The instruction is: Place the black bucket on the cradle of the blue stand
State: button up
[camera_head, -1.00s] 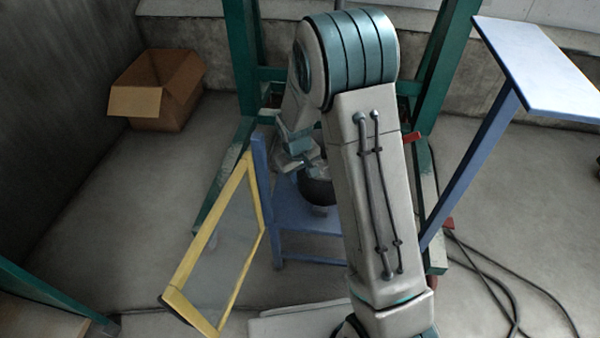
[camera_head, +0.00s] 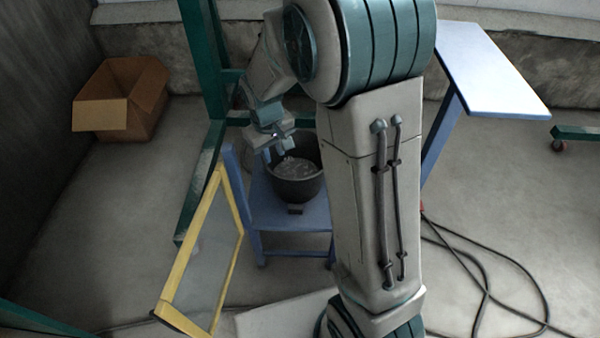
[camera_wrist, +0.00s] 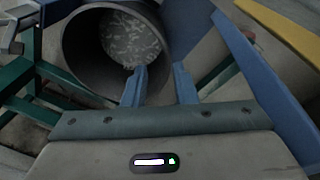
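The black bucket (camera_head: 297,190) sits upright on the blue stand (camera_head: 265,212), with pale, speckled contents inside. A small dark block shows at the stand's front, below the bucket. My gripper (camera_head: 272,146) is at the bucket's upper left rim. In the wrist view, the fingers of my gripper (camera_wrist: 159,67) are apart. The left finger overlaps the open bucket (camera_wrist: 84,52) and the right finger lies beside its wall. I cannot tell whether either finger touches it. The bucket's right side is close to my arm in the head view.
A yellow-framed panel (camera_head: 172,288) leans left of the stand. A cardboard box (camera_head: 123,101) lies by the left wall. A pale blue table (camera_head: 490,68) stands at the right. Green posts (camera_head: 203,60) rise behind, and black cables (camera_head: 482,262) lie on the right floor.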

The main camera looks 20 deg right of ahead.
jog(key=s+d+r+m, duration=0.2)
jog(key=s+r, duration=0.2)
jog(key=s, duration=0.6)
jog(key=s+d+r+m, duration=0.1)
jog(key=s+d+r, duration=0.2)
jog(key=s, duration=0.7)
jog(key=shift+r+m+y, duration=0.4)
jog(key=shift+r, duration=0.15)
jog(key=shift+a, duration=0.1)
